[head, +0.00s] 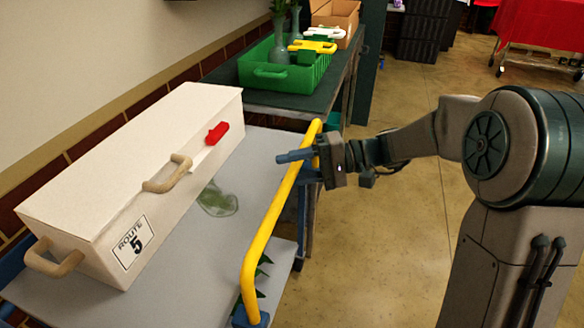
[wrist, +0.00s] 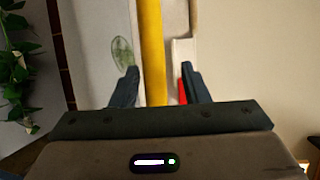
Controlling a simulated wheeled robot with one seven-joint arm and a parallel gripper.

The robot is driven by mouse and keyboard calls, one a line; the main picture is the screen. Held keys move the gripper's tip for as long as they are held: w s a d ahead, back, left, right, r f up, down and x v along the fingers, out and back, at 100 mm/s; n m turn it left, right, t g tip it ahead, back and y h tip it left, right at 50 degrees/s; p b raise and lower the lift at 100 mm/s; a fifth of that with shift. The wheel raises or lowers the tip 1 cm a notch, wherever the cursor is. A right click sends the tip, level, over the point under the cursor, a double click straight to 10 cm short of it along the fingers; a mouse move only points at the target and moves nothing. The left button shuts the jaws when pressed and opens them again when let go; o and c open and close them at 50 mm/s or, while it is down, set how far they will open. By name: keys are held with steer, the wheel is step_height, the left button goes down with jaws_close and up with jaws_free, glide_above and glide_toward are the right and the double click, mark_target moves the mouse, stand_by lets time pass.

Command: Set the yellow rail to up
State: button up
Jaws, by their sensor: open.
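The yellow rail (head: 265,235) runs along the right edge of the grey cart top (head: 190,270) in the head view. Its near end bends down to a blue bracket (head: 250,319). I cannot tell for sure whether it is latched. My gripper (head: 284,157) is at the far part of the rail, its blue fingers pointing left across it. In the wrist view the rail (wrist: 151,45) passes between the two open fingers of my gripper (wrist: 159,78), with gaps on both sides. The near finger partly hides the far part of the rail in the head view.
A long white box (head: 130,150) with beige handles, a red latch (head: 217,133) and a "Route 5" label stands on the cart. Behind is a dark table with a green crate (head: 265,75). Floor at right is open.

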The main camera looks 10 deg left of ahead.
steer(key=p+v, duration=0.2)
steer(key=v, duration=1.1)
steer(key=shift+d, duration=0.25)
steer(key=shift+w+r, duration=0.1)
steer(key=s+d+r+m+t+h+p, duration=0.25)
steer(key=s+r+h+p, duration=0.4)
steer(key=s+p, duration=0.4)
steer(key=s+d+r+t+h+p, duration=0.5)
steer(key=s+d+r+h+p, duration=0.2)
steer(key=d, duration=0.4)
steer(key=s+h+p, duration=0.1)
steer(key=p, duration=0.1)
steer(key=shift+h+p, duration=0.3)
steer(key=shift+h, duration=0.05)
steer(key=shift+m, duration=0.25)
